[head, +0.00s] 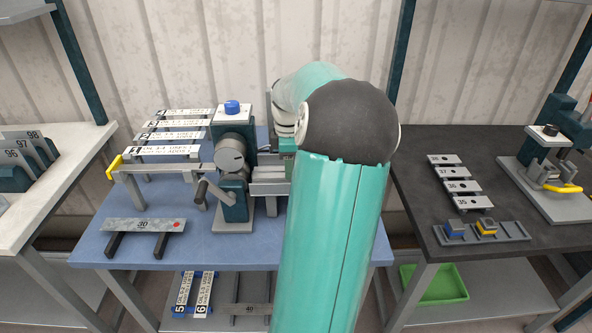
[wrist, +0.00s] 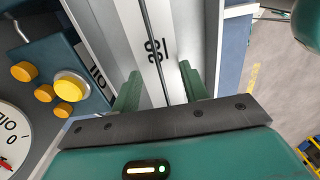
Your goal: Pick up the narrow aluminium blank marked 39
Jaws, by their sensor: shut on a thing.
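In the wrist view, a narrow pale metal blank (wrist: 151,45) bears a sideways mark that looks like 39, though it is not fully clear. A thin dark line runs along its length. My gripper (wrist: 160,76) has its two green fingers on either side of this blank and is shut on it. In the head view my teal arm covers the gripper and the blank, to the right of the bending machine (head: 233,160). Whether the blank touches the machine cannot be told.
A blank marked 30 (head: 143,225) lies on dark supports on the blue table (head: 185,258). Several marked blanks (head: 457,186) lie on the dark right-hand table (head: 412,165). In the wrist view, a control panel with yellow buttons (wrist: 72,85) and a dial (wrist: 12,135) is close on the left.

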